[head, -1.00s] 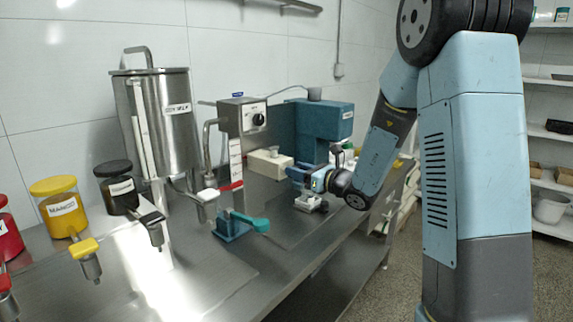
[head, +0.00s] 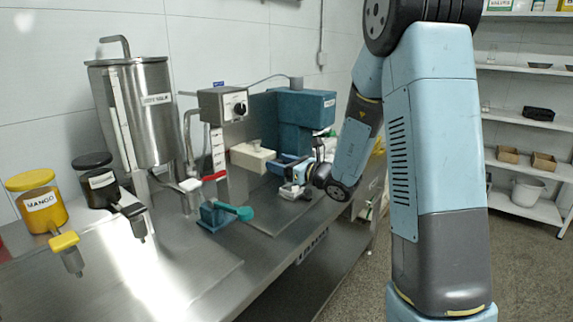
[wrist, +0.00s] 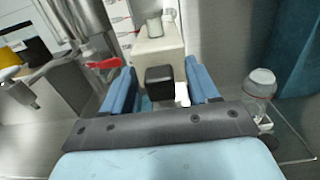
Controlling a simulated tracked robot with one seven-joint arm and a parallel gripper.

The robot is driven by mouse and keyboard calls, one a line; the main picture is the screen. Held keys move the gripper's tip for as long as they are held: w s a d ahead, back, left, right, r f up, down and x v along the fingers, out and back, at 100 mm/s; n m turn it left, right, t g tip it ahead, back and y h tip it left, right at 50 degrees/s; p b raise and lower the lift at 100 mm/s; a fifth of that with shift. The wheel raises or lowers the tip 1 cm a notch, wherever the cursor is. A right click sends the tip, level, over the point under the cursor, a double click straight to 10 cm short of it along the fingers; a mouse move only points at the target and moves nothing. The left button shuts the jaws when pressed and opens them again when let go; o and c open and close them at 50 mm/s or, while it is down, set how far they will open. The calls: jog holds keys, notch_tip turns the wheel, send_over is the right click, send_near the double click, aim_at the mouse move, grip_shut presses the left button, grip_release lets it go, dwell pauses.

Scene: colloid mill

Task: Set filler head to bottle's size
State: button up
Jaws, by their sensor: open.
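A teal machine (head: 305,108) with an overhanging top stands at the back of the steel bench. A cream block (head: 252,158) with a small clear cup on top stands left of it; the block also shows in the wrist view (wrist: 158,50). I cannot tell for certain which part is the filler head. My gripper (head: 285,165) is low over the bench before the machine. In the wrist view my gripper (wrist: 160,68) is open, its blue fingers either side of a black block (wrist: 160,82), apparently not touching it. A clear rounded vessel, perhaps the bottle (wrist: 260,83), stands to the right.
A teal-handled clamp-like device (head: 222,215) is on the near bench. A steel tank (head: 140,115), a grey dial box (head: 224,104) and a red lever (head: 214,177) are to the left, with yellow-lidded (head: 40,200) and black-lidded (head: 98,182) jars. Shelves (head: 530,120) stand right.

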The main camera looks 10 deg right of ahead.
jog(key=v, duration=1.3)
jog(key=shift+s+d, duration=0.3)
jog(key=s+a+r+n+g, duration=0.2)
jog(key=s+a+n+g, duration=0.3)
jog(key=s+n, duration=0.3)
jog(key=s+a+r+n+g, duration=0.2)
jog(key=s+a+n+g, duration=0.35)
jog(key=s+n, duration=0.2)
jog(key=s+d+r+n+t+h, duration=0.3)
jog(key=s+d+r+n+h, duration=0.2)
jog(key=s+d+n+h, duration=0.5)
jog(key=shift+s+d+n+h, duration=0.25)
jog(key=shift+d+n+h, duration=0.45)
jog(key=shift+n+h, duration=0.35)
